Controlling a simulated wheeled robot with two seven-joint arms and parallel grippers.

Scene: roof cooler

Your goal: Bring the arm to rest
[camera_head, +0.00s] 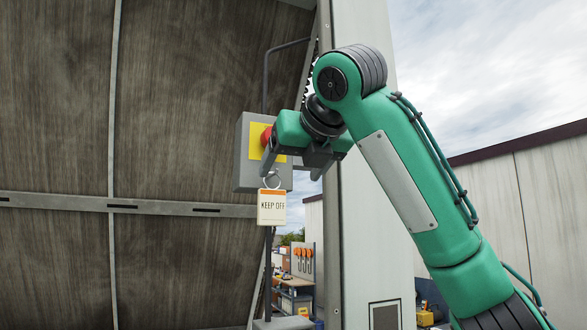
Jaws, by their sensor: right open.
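My green right arm comes in from the lower right, bends at a high elbow and reaches left to a grey switch box. My right gripper (291,172) is open in front of the grey switch box (243,160), its fingers pointing downward. The box has a yellow plate (255,142) and a red button (266,136), partly hidden by the gripper. A white "KEEP OFF" tag (271,208) with an orange top edge hangs from a metal ring below the left finger. I cannot tell whether the finger touches the ring. My left gripper is not in view.
A dark wood-grained panel (60,120) with metal strips fills the left. A pale post (375,255) stands behind my arm. A conduit runs up from the box. A workbench with hanging tools (302,258) shows through the gap. A pale wall (530,190) and sky lie at right.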

